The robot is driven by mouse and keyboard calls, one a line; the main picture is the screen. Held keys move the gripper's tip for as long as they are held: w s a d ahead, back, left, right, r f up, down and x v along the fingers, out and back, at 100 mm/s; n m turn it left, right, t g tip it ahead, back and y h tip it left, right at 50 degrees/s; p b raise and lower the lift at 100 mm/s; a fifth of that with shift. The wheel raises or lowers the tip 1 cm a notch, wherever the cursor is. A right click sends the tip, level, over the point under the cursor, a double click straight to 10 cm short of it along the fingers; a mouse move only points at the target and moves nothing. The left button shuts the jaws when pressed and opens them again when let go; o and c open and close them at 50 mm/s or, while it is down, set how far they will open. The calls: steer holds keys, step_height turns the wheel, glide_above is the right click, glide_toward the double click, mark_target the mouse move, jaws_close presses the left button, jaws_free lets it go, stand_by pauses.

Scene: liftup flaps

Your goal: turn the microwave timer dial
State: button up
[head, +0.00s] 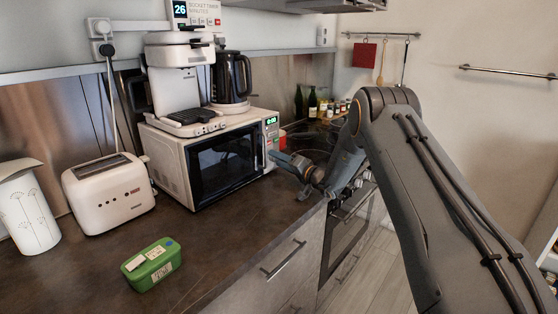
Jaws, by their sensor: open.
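The white microwave (178,165) stands on the dark counter with its black glass door facing right and toward me. Its narrow control panel (271,133) is at the door's right edge, with a lit green display at the top. I cannot make out the timer dial clearly; the lower panel is small in view and partly covered near my gripper. My gripper (289,174) is open, in front of the panel's lower part and to its right, pointing left. I see nothing between its fingers. Whether a fingertip touches the panel I cannot tell.
A coffee machine (176,75) and a black kettle (232,78) stand on or behind the microwave. A white toaster (108,193), a green box (152,265) and a white canister (28,210) are on the counter at left. An oven (345,235) is below my arm.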

steer(key=c, duration=1)
steer(key=shift+c, duration=0.2)
